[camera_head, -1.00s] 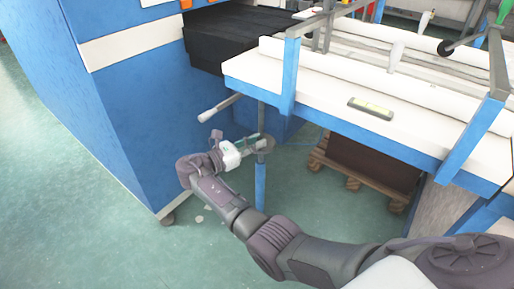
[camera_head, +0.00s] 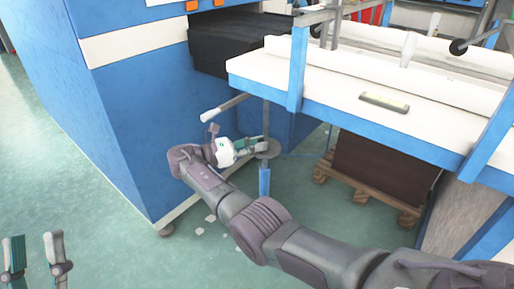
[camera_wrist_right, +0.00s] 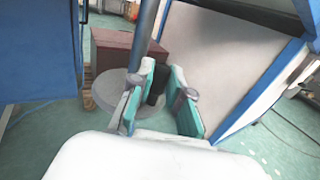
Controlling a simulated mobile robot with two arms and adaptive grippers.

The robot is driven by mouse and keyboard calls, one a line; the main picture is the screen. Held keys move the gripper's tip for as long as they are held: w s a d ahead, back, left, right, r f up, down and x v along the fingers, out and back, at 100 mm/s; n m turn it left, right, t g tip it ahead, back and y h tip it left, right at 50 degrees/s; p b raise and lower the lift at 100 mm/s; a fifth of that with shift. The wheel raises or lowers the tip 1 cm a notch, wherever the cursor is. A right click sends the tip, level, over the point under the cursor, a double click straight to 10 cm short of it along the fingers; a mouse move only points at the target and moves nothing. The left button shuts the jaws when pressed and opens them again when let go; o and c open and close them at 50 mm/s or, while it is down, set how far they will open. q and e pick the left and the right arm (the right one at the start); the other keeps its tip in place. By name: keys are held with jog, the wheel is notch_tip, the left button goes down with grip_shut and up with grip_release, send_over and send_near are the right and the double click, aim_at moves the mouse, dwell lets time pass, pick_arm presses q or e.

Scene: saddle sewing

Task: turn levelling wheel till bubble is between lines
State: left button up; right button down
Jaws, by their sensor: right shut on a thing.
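The levelling wheel (camera_head: 268,149) is a grey disc on an upright post under the white table. My right gripper (camera_head: 257,146) is at the wheel, its fingers beside the post. In the right wrist view the wheel (camera_wrist_right: 108,92) lies behind the fingers, and a dark handle (camera_wrist_right: 157,84) stands between them. My right gripper (camera_wrist_right: 160,100) is shut on this handle. A spirit level (camera_head: 385,102) with a yellow-green vial lies on the table top; its bubble is too small to make out. My left gripper (camera_head: 36,255) is open and empty at the lower left, far from the wheel.
A blue cabinet (camera_head: 130,130) stands left of the wheel. The white table (camera_head: 330,97) with blue legs is above it. A brown block (camera_head: 385,170) on a wooden pallet (camera_head: 370,192) sits behind.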

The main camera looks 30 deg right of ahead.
pick_arm(q)
jog(key=shift+s+r+t+h, duration=0.3)
jog(key=shift+s+r, duration=0.05)
pick_arm(e)
jog(key=shift+w+r, duration=0.15)
jog(key=shift+r, duration=0.1)
jog(key=c, duration=1.1)
grip_release()
jog(key=shift+c, duration=0.2)
jog(key=shift+o, duration=0.2)
jog(key=shift+f, duration=0.15)
